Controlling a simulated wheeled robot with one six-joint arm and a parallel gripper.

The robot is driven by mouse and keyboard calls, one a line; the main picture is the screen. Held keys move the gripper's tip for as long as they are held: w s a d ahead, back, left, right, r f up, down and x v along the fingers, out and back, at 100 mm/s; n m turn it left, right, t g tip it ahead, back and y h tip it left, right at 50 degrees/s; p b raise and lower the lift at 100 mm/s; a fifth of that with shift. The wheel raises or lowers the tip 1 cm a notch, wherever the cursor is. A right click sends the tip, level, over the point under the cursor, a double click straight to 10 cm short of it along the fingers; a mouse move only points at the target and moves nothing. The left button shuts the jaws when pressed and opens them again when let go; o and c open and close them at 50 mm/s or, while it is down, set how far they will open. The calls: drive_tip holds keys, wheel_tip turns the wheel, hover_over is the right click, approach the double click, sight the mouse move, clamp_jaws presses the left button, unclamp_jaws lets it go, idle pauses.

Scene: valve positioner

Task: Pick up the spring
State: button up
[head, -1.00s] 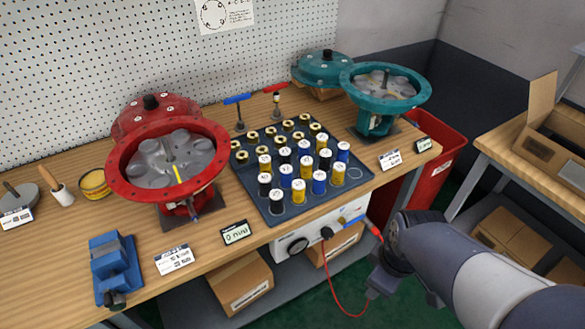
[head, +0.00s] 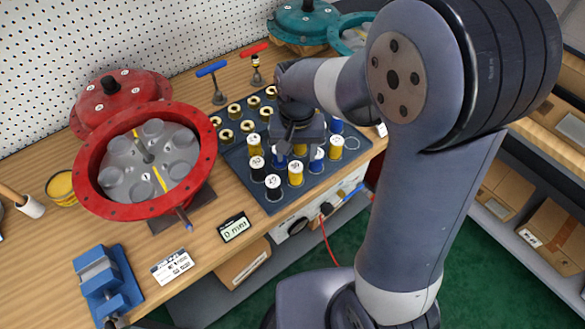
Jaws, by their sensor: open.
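Short cylinders with labelled white tops, which look like the springs, stand upright in a dark tray (head: 285,206) in yellow, black and blue. A black spring (head: 273,187), a yellow spring (head: 296,174) and a blue spring (head: 316,160) are near the front. I cannot tell which one is meant. My gripper (head: 296,148) points down over the middle of the tray, close above or among the springs. Its jaws are open, but the fingertips are largely hidden, and so is what lies between them. My arm hides the tray's back right part.
A red round housing (head: 90,187) with its lid (head: 118,95) behind stands left of the tray. A teal housing (head: 355,38) is partly hidden at the back right. Brass rings (head: 226,134), two T-handled tools (head: 213,70), a blue vise (head: 100,278) and a display (head: 235,228) are nearby.

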sight(296, 166)
drive_tip(key=f, duration=0.8)
drive_tip(key=shift+s+p, duration=0.25)
drive_tip(key=shift+p, duration=0.05)
drive_tip(key=shift+c, duration=0.4)
drive_tip(key=c, duration=1)
